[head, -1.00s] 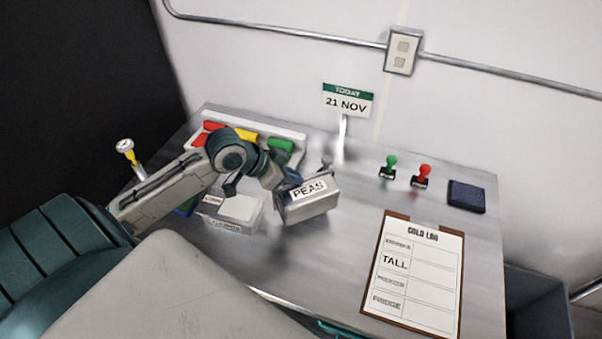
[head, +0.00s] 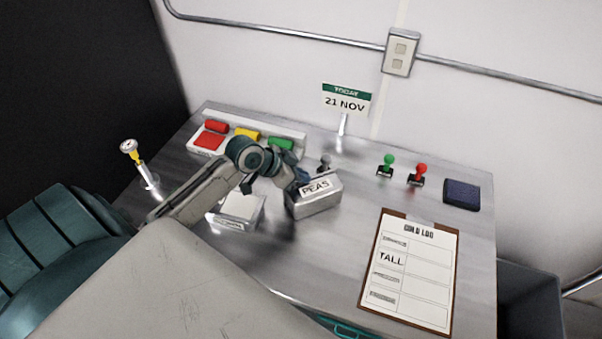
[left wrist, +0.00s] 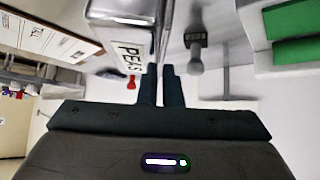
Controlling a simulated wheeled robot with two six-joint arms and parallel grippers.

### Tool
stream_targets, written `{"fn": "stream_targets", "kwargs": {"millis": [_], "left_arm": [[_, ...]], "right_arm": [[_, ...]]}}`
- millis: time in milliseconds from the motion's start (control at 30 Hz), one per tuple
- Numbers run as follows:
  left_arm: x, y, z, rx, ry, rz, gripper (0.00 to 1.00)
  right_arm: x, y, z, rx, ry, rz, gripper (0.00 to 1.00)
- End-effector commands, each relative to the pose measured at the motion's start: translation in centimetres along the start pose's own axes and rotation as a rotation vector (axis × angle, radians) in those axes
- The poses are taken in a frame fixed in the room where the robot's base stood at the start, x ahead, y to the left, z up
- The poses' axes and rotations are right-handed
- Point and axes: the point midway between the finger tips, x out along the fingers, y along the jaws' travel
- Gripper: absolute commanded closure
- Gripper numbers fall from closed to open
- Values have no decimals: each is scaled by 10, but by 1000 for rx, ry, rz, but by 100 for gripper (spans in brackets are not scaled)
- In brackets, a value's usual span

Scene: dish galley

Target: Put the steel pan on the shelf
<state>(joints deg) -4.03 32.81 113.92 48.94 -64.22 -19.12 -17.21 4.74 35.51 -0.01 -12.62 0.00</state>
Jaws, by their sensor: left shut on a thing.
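A steel pan (head: 318,206) with a white PEAS label is in the middle of the head view, over the steel table. My left gripper (head: 301,180) is shut on its far, upper edge. In the left wrist view, the fingers (left wrist: 160,86) are closed together at the pan's rim, with the PEAS side of the pan (left wrist: 122,32) to their left. I cannot tell whether the pan's bottom touches the table. I cannot make out a shelf in these views. My right gripper is not in view.
A second container (head: 240,207) with a pale top stands left of the pan. A clipboard (head: 412,270) marked TALL lies at right. Green (head: 387,166) and red (head: 419,174) stamps and a dark pad (head: 461,194) stand behind it. Coloured blocks (head: 247,135) sit in a white tray at the back left.

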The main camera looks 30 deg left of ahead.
Motion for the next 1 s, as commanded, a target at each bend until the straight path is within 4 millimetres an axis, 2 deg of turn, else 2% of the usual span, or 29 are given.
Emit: {"fn": "stream_targets", "kwargs": {"millis": [67,100,200,600,1000], "left_arm": [[2,0,1,0,3,0,100],[2,0,2,0,0,0,91],[2,0,2,0,0,0,73],[-3,0,0,2,0,-1,73],[-48,-2,1,5,-3,-4,73]], "right_arm": [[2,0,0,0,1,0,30],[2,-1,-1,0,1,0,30],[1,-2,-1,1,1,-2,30],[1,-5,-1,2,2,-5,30],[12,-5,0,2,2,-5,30]]}}
